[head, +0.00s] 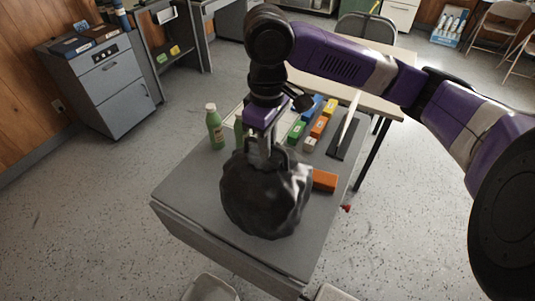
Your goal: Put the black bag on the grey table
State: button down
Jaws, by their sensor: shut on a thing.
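The black bag (266,200) is a lumpy, shiny round sack in the middle of the head view. My gripper (266,155) points down from above and is shut on the top of the bag. The grey table (178,188) lies below and around the bag in the picture. The bag hides the middle of the tabletop, and I cannot tell whether its underside touches the table or hangs a little above it. The fingertips are partly lost against the bag's dark top.
A green bottle (214,127) stands at the table's back left. Several coloured blocks and an orange block (324,180) lie to the right, near a dark stand (343,140). A beige table (385,104) is behind. The grey table's front left is clear.

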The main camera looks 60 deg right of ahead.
aim_at(267, 161)
jog(key=shift+f, duration=1.95)
jog(key=c, duration=1.5)
grip_release()
